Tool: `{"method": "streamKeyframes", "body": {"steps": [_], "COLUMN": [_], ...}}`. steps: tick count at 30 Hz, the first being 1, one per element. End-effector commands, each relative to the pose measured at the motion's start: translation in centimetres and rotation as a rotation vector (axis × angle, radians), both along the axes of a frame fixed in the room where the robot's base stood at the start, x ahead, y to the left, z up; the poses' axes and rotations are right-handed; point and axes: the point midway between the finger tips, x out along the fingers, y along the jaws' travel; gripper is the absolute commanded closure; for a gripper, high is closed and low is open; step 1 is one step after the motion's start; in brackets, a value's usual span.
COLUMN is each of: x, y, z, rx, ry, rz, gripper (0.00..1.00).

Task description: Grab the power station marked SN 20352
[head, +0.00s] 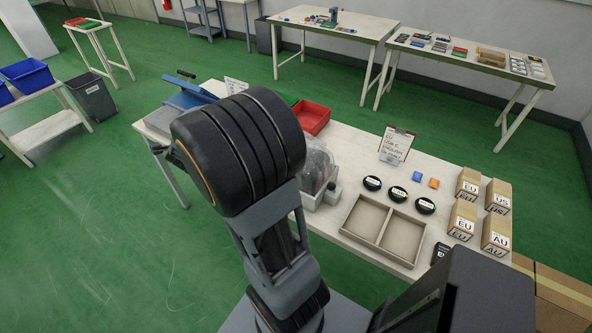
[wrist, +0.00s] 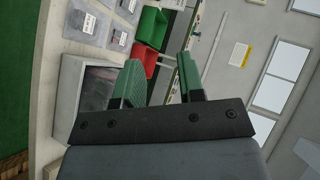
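I cannot read SN 20352 on anything in either view, so I cannot tell which item is that power station. My gripper (wrist: 160,60) shows in the wrist view with two green fingers spread apart and nothing between them. In the head view it is hidden behind my arm. A grey bin (wrist: 68,88) with clear plastic-wrapped contents lies beyond the left finger. It seems to be the bin (head: 333,190) partly hidden by my arm in the head view. Several grey packets (wrist: 84,22) with white labels show at the wrist view's top left; their print is too small to read.
On the table are a two-compartment tray (head: 368,219), empty, several cartons (head: 497,236) marked EU, US or AU, three black discs (head: 397,193), a clipboard (head: 396,143) and a red bin (head: 315,118). Two more tables (head: 335,38) stand behind. Green floor (head: 110,220) is open at left.

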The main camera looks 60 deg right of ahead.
Motion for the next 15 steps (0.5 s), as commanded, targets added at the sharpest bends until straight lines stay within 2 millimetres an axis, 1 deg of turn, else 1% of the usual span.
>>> {"method": "streamKeyframes", "body": {"steps": [1, 3, 6, 9, 12, 15], "x": [-1.2, -3.5, -7.0, -10.0, -12.1, -13.4], "y": [-2.9, -5.9, -8.6, -9.9, -10.5, -11.3], "z": [-1.9, -3.7, -5.9, -7.3, -8.2, -8.8], "rx": [0.019, 0.024, 0.004, -0.029, -0.06, -0.079], "ry": [-0.025, -0.063, -0.093, -0.103, -0.105, -0.103], "rz": [-0.181, -0.416, -0.694, -0.896, -1.027, -1.099], "gripper": [0.64, 0.64, 0.64, 0.64, 0.64, 0.64]}}
